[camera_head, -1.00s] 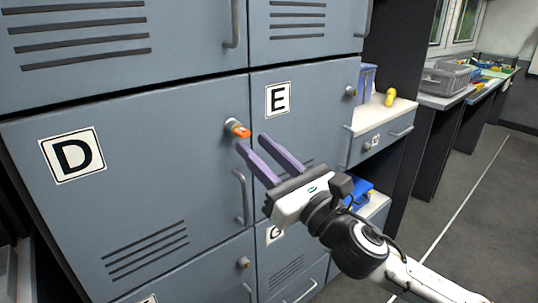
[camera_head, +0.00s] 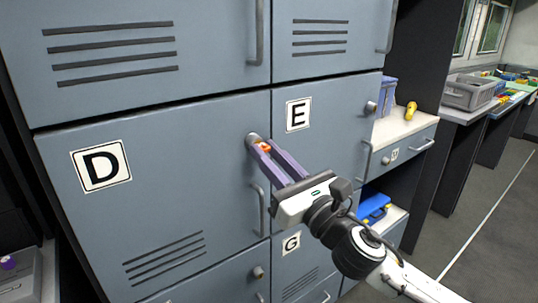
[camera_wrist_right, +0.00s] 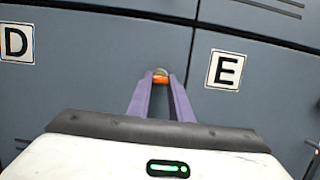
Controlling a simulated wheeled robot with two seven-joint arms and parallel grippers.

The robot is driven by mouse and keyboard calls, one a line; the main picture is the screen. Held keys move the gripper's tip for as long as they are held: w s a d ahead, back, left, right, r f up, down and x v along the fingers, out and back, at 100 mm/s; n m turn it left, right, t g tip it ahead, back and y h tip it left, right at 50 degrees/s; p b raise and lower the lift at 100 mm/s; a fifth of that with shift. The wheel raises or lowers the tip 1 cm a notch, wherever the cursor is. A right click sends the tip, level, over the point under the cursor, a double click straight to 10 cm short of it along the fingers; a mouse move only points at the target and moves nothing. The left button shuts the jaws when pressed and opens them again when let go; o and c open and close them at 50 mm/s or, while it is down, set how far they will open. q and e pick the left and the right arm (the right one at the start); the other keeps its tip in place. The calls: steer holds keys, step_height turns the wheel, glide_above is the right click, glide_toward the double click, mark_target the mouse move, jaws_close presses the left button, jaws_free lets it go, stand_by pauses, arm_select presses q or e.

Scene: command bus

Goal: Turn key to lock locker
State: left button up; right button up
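The orange key (camera_head: 265,147) sits in the round lock (camera_head: 253,138) at the upper right corner of locker door D (camera_head: 170,180). The door looks flush with its neighbours. My right gripper (camera_head: 264,149) is at the lock, its two purple fingers on either side of the key. In the right wrist view the key (camera_wrist_right: 161,80) fills the narrow gap between the fingertips, and the gripper looks shut on it. The fingers partly hide the key. My left gripper is not in view.
A door handle (camera_head: 259,210) is just below the lock. Locker E (camera_head: 330,130) is to the right, with its own lock (camera_head: 371,107). A counter with a yellow object (camera_head: 410,111) and a blue case (camera_head: 373,208) are farther right. Open floor (camera_head: 470,240) lies at the right.

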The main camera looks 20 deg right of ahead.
steer(key=shift+d+r+n+y+p, duration=0.15)
steer(key=shift+n+y+p, duration=0.25)
steer(key=shift+n, duration=0.6)
steer(key=shift+n+g+y+p, duration=0.35)
steer(key=shift+n+g+y, duration=0.05)
steer(key=shift+n, duration=1)
